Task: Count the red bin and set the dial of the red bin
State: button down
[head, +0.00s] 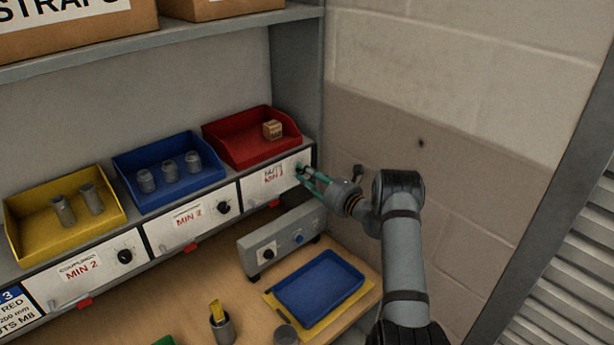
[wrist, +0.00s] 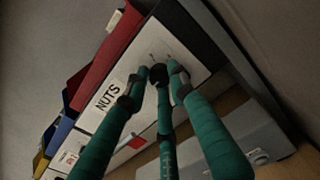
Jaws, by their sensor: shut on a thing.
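The red bin (head: 225,142) stands at the right end of the shelf and shows one small tan block (head: 272,130) inside. On the white panel (head: 264,183) below it is a black dial (wrist: 158,72), mostly covered by my gripper in the head view. My gripper (head: 306,174) has its teal fingers closed around this dial. In the wrist view the fingertips (wrist: 159,79) meet the dial from both sides. The panel's label (wrist: 109,95) reads "NUTS" there. The dial's pointer setting cannot be made out.
A blue bin (head: 128,163) and a yellow bin (head: 18,218) hold grey cylinders, with dials on the panels below. A grey box with knobs (head: 270,249), a blue tray (head: 320,285) and a cup (head: 222,328) stand on the bench. A block wall (head: 450,90) is at right.

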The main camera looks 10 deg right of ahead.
jog(key=m, duration=0.3)
jog(key=shift+s+f+m+b, duration=0.1)
jog(key=shift+f+m+b, duration=0.2)
jog(key=shift+b, duration=0.1)
jog(key=c, duration=1.9)
grip_release()
jog(key=o, duration=0.4)
jog(key=shift+r, duration=0.15)
jog(key=shift+o, duration=0.2)
jog(key=v, duration=1.2)
